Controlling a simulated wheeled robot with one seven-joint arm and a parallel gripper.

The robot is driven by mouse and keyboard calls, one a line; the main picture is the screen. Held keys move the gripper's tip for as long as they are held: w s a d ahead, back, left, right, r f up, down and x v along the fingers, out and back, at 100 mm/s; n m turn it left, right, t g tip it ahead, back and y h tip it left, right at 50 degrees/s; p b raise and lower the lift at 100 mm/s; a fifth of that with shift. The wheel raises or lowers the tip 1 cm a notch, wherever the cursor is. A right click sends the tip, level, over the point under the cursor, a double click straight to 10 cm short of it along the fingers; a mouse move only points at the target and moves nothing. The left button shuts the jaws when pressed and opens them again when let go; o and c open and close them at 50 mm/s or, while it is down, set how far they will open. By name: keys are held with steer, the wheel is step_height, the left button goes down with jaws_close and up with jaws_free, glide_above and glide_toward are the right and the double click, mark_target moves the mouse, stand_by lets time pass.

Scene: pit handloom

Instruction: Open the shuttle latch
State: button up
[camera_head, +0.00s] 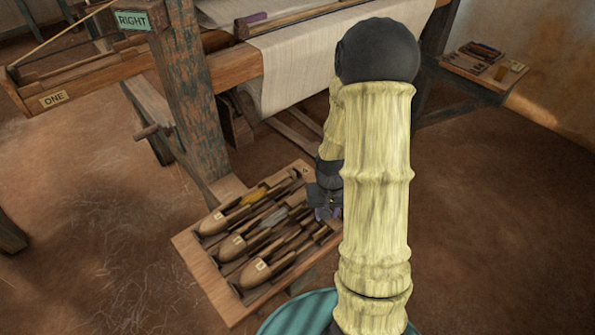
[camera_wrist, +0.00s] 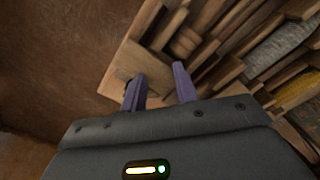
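Three wooden shuttles lie side by side in a wooden tray. One holds yellow yarn (camera_head: 254,196), the middle one holds grey yarn (camera_head: 274,217), and the nearest shuttle (camera_head: 262,268) shows no clear yarn. My gripper (camera_head: 326,213) is at the tray's right end, partly hidden behind my arm. In the wrist view its two purple fingers (camera_wrist: 160,88) stand apart with nothing seen between them, over or beside the tray's corner. The grey yarn (camera_wrist: 285,45) and yellow yarn (camera_wrist: 297,90) show at the right there. I cannot make out the shuttle latch in either view.
The tray (camera_head: 208,283) rests low, near the loom post (camera_head: 190,85). The loom's white cloth (camera_head: 300,60) hangs behind it. A small side board with tools (camera_head: 484,64) is at the upper right. Bare floor (camera_head: 500,220) lies right of my arm.

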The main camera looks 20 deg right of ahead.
steer(key=m+b, duration=0.2)
steer(key=m, duration=0.3)
steer(key=shift+f, duration=0.1)
steer(key=m+b, duration=0.2)
steer(key=m, duration=0.3)
steer(key=shift+b, duration=0.4)
step_height(320, 180, up, 18)
steer(key=p, duration=0.4)
steer(key=s+a+r+n+t+p, duration=0.2)
steer(key=s+a+r+n+p, duration=0.3)
steer(key=a+r+n+p, duration=0.5)
steer(key=n+p, duration=0.3)
steer(key=p, duration=0.2)
steer(key=shift+s+a+r+n+t, duration=0.2)
steer(key=shift+s+a+n+t, duration=0.1)
steer(key=shift+a, duration=0.1)
